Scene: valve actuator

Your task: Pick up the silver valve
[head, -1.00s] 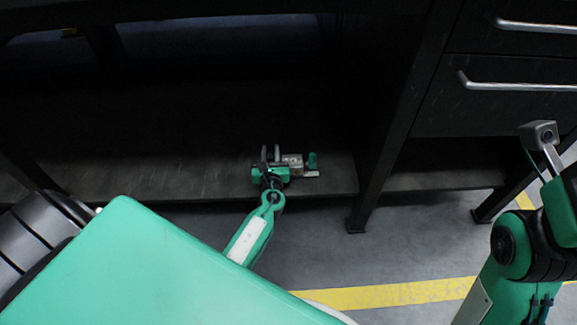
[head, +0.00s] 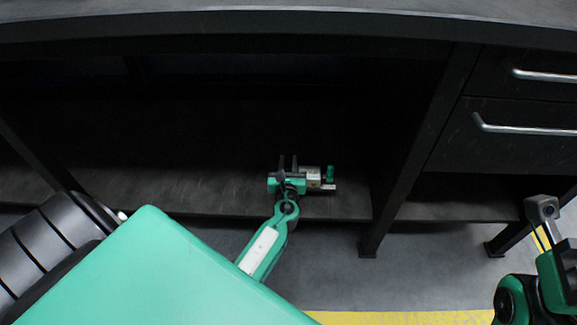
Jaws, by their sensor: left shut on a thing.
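My left gripper (head: 288,166) reaches in from the lower left, at the front part of the lower shelf under the workbench. Its two dark fingers point away from me. The silver valve (head: 313,178), a small blocky metal piece with a green part on its right side, is at the right of the fingers. The left gripper is shut on the valve; the exact contact is too small and dark to see. My right arm (head: 543,210) shows at the right edge, well away from the valve; its jaws cannot be made out.
The dark lower shelf (head: 150,190) is otherwise bare as far as the shadow lets me see. A bench leg (head: 385,215) stands to the right of the valve. A drawer unit with metal handles (head: 525,128) is at the right. The bench top (head: 300,18) overhangs the shelf.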

